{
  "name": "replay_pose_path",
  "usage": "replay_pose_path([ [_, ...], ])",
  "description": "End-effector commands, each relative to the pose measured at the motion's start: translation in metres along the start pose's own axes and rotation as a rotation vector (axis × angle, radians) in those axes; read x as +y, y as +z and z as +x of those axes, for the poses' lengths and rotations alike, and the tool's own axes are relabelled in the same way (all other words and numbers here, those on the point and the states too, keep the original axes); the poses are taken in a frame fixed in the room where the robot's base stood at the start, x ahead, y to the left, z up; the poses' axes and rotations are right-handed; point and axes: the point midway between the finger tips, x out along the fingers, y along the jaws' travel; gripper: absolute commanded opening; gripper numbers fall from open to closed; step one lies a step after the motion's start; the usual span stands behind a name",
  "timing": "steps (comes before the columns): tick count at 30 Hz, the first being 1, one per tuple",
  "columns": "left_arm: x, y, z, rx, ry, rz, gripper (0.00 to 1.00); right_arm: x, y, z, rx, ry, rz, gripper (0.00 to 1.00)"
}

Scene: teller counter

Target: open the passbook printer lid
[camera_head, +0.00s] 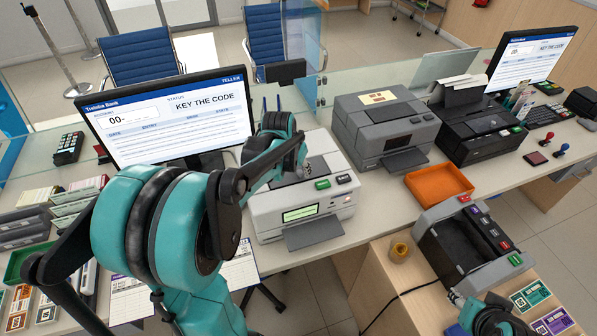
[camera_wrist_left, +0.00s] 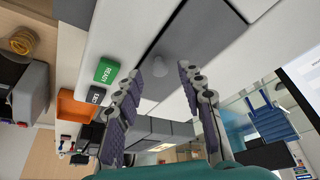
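The passbook printer (camera_head: 300,212) is a pale box on the counter with a lit green display, a green and a black button and a front tray. Its dark grey lid (camera_head: 322,166) lies flat and looks shut. My left gripper (camera_head: 303,155) is over the lid, its tips partly hidden by my arm. In the left wrist view the left gripper (camera_wrist_left: 160,70) is open, its two fingers apart above the grey lid (camera_wrist_left: 200,45), with a small grey knob between or just beyond the tips. Contact cannot be told. My right gripper (camera_head: 458,298) is low at the right; its fingers are too small to read.
A monitor (camera_head: 170,118) stands left behind my left arm. A grey printer (camera_head: 385,120) and a black printer (camera_head: 475,125) stand to the right. An orange tray (camera_head: 438,184) lies right of the passbook printer. A grey device (camera_head: 470,247) is near my right gripper.

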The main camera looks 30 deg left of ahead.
Motion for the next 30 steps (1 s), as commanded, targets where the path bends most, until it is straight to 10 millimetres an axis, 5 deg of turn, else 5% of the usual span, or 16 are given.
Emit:
replay_pose_path([
  [12,0.0003,-0.0003,0.0138,0.000,0.000,0.000,0.39,0.0000,0.0019,0.0032,0.000,0.000,0.000,0.40],
  [17,0.0003,-0.0003,0.0137,0.000,0.000,0.000,0.02,0.0000,0.0019,0.0032,0.000,0.000,0.000,0.40],
  [30,-0.0020,-0.0032,0.0107,-0.028,0.025,-0.012,0.00,0.0000,-0.0002,0.0003,0.000,0.000,0.000,0.40],
])
